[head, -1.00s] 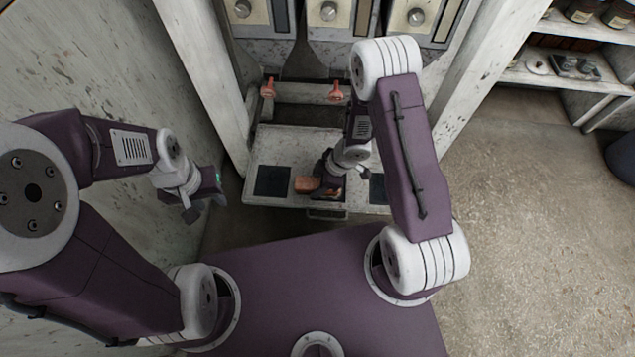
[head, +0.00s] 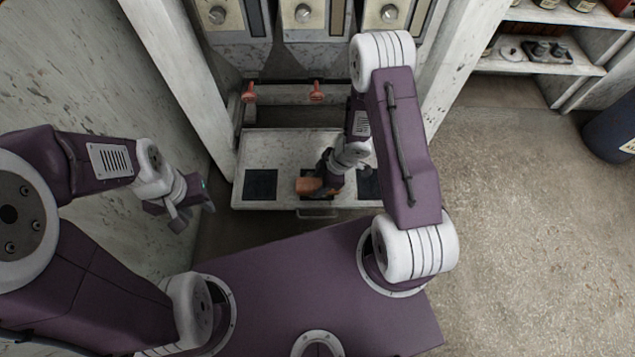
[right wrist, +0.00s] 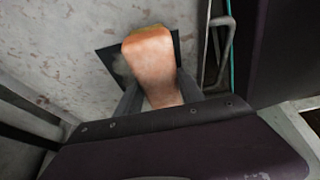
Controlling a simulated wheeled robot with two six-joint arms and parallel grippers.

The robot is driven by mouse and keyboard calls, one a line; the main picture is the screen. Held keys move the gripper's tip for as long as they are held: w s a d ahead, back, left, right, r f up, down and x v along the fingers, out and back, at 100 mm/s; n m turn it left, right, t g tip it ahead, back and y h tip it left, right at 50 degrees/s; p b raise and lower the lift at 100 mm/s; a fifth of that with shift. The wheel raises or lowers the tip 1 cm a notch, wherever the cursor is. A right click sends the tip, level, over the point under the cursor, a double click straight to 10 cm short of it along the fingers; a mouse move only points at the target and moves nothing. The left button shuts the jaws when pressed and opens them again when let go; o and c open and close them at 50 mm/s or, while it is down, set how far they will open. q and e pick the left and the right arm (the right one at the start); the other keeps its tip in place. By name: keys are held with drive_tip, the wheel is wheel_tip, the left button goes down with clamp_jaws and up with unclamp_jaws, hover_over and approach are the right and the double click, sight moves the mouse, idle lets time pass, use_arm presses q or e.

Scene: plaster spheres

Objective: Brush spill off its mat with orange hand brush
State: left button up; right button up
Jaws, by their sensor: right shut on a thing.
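My right gripper (head: 322,187) is shut on the orange hand brush (head: 305,186), above the middle dark mat (head: 312,172) of a white worktop. In the right wrist view the orange brush (right wrist: 152,68) juts out from between the fingers, with a yellowish edge at its far end. It covers much of the dark mat (right wrist: 107,60). A faint pale patch, seemingly the spill (right wrist: 121,66), shows on the mat left of the brush. I cannot tell whether the brush touches the mat. My left gripper (head: 192,214) is open and empty, off to the left of the worktop.
Other dark mats lie left (head: 260,184) and right (head: 367,183) on the worktop (head: 285,150). Two red knobs (head: 249,92) (head: 317,92) sit at its back, below hoppers. A metal handle (head: 317,214) is at the front. Posts flank both sides; open floor lies right.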

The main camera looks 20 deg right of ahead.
sight(305, 184)
drive_tip(key=shift+w+a+r+p, duration=0.1)
drive_tip(key=shift+a+p, duration=0.05)
drive_tip(key=shift+a, duration=0.3)
drive_tip(key=shift+w+a+r+p, duration=0.1)
drive_tip(key=shift+a+p, duration=0.05)
drive_tip(key=shift+a, duration=0.3)
drive_tip(key=shift+w+a+f+p, duration=0.1)
drive_tip(key=shift+w+a+p, duration=0.1)
drive_tip(key=shift+a, duration=0.45)
drive_tip(key=shift+w+a+f+p, duration=0.1)
drive_tip(key=shift+w+a, duration=0.05)
drive_tip(key=shift+a, duration=0.45)
drive_tip(key=shift+s+d+r+p, duration=0.25)
drive_tip(key=shift+d+r+p, duration=0.65)
drive_tip(key=shift+d, duration=0.1)
drive_tip(key=shift+d+f, duration=0.1)
drive_tip(key=shift+f, duration=0.05)
drive_tip(key=shift+f, duration=0.1)
